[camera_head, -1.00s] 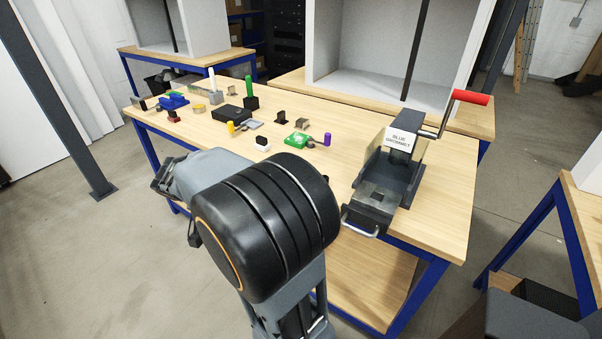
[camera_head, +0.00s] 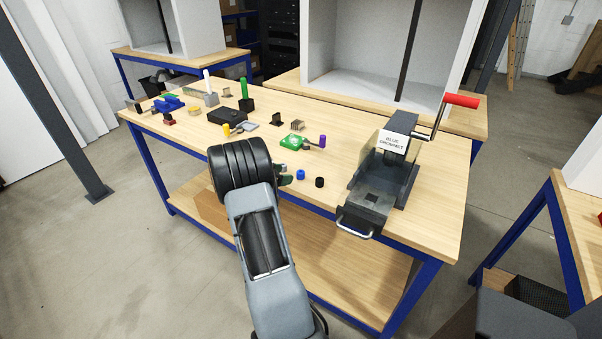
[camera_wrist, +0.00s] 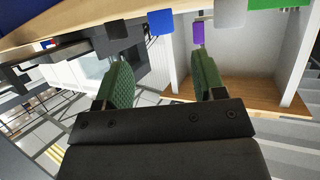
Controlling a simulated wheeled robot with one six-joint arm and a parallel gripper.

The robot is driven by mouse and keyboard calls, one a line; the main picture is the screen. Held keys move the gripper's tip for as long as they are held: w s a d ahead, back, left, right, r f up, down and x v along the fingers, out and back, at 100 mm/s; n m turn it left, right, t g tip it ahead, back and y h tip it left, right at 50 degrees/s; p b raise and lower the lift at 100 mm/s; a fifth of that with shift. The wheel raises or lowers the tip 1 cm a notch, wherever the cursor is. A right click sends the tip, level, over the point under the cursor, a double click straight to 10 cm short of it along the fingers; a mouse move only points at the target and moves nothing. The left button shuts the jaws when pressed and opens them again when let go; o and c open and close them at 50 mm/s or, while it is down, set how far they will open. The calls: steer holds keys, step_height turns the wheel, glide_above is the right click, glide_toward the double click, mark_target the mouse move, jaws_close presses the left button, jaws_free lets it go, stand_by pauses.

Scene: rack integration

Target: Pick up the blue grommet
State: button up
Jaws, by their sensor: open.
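The blue grommet (camera_head: 300,174) stands on the wooden table near its front edge, just left of a black grommet-like piece (camera_head: 319,182). My gripper (camera_head: 287,175) is low over the table's front edge, left of the blue grommet, partly hidden behind my black wrist joint. In the wrist view, which is upside down, my gripper (camera_wrist: 162,68) has its two green-padded fingers apart with nothing between them. The blue grommet (camera_wrist: 160,22) appears beyond the fingertips, toward the top, apart from them.
A dark press (camera_head: 385,185) with a red-handled crank and a "BLUE GROMMET" label stands right of the grommets. More small parts fill the table's left. A white cabinet (camera_head: 380,50) stands at the back.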

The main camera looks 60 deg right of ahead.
mark_target(300, 172)
steer(key=shift+x, duration=0.95)
steer(key=p+x, duration=0.1)
steer(key=x, duration=0.1)
steer(key=p+x, duration=0.1)
steer(key=x, duration=0.1)
steer(key=shift+w+d+r, duration=0.1)
steer(key=shift+r, duration=0.15)
steer(key=shift+s+d+f+p, duration=0.2)
steer(key=shift+d+f+p, duration=0.15)
steer(key=shift+d, duration=0.2)
steer(key=c, duration=1)
